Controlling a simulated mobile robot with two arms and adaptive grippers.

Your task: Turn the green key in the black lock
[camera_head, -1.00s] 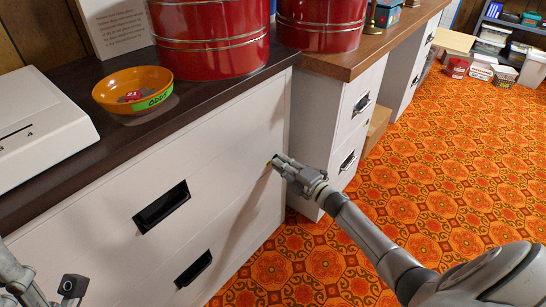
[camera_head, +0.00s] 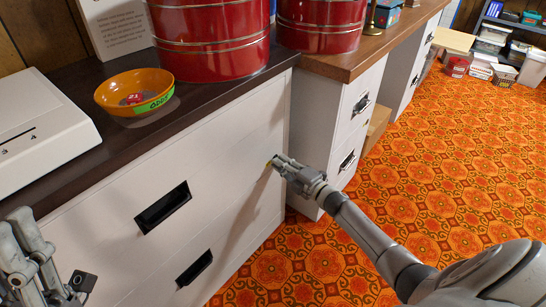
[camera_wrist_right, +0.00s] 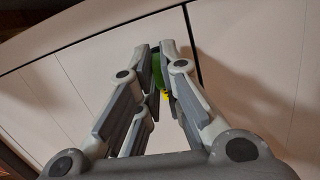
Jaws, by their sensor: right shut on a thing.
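My right gripper (camera_head: 278,165) is at the white cabinet front, near its right edge. In the right wrist view its fingers (camera_wrist_right: 161,72) are closed around a green key (camera_wrist_right: 157,68). A small yellow piece (camera_wrist_right: 166,96) shows between the fingers there. The black lock is not clearly visible; the fingers cover the place where the key meets the cabinet. My left gripper (camera_head: 35,255) is at the bottom left of the head view, apart from the cabinet and partly cut off. I cannot tell whether it is open.
The white cabinet (camera_head: 105,235) has black recessed handles (camera_head: 163,207). On its dark top stand an orange bowl (camera_head: 112,98), a red drum (camera_head: 212,45) and a white device (camera_head: 35,130). A second cabinet (camera_head: 350,105) stands beyond. The orange patterned floor (camera_head: 450,190) is clear at right.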

